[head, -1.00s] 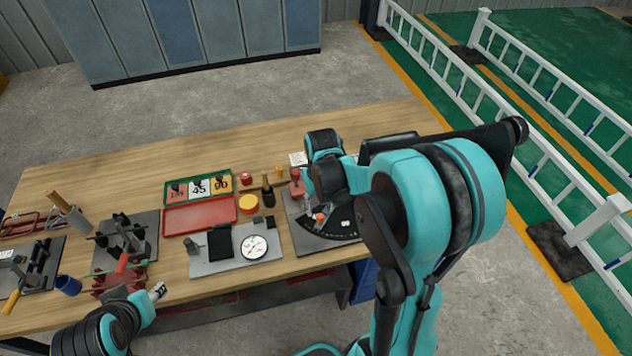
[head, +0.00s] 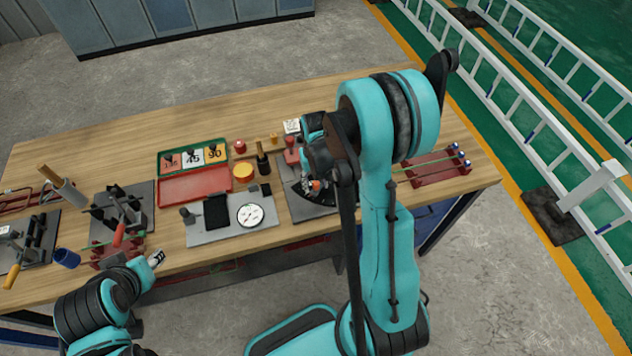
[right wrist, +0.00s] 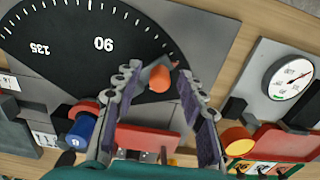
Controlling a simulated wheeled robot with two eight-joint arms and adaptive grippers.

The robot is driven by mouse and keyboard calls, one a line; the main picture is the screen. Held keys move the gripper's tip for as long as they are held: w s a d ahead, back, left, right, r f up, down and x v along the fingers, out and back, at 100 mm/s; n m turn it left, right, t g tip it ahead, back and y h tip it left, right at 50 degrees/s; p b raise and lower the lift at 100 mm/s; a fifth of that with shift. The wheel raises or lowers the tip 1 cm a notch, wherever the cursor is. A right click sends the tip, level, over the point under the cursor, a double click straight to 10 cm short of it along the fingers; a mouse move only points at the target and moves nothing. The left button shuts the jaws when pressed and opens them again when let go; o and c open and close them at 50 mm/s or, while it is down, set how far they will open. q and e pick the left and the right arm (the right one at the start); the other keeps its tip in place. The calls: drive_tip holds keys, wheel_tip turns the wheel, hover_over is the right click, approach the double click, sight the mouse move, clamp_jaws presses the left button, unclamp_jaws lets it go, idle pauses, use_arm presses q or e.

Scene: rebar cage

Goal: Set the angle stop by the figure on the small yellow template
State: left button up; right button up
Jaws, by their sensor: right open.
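A red block (right wrist: 150,138) and a blue-ended part (right wrist: 80,130) lie close to my right fingers. A grey plate with a round gauge (head: 249,215) is left of the dial. A red rack with rods (head: 430,170) stands at the table's right.

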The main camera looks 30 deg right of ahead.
clamp_jaws()
drive_tip(key=shift+s+d+n+b, duration=0.4)
drive_tip(key=shift+s+d+n, duration=0.1)
drive_tip(key=shift+s, duration=0.15)
drive_tip(key=s+d+n, duration=0.1)
drive_tip(key=d, duration=0.1)
drive_tip(key=s+d+n+b, duration=0.1)
drive_tip(key=n, duration=0.1)
drive_tip(key=s+d+n+b, duration=0.1)
drive_tip(key=s+d+n, duration=0.1)
drive_tip(key=shift+d, duration=0.35)
drive_tip(key=shift+s+d+n+b, duration=0.2)
drive_tip(key=shift+d+n, duration=0.5)
drive_tip(key=shift+d, duration=0.1)
drive_tip(key=shift+s+d+n+b, duration=0.2)
drive_tip(key=shift+d+n, duration=0.5)
drive_tip(key=shift+d, duration=0.05)
unclamp_jaws()
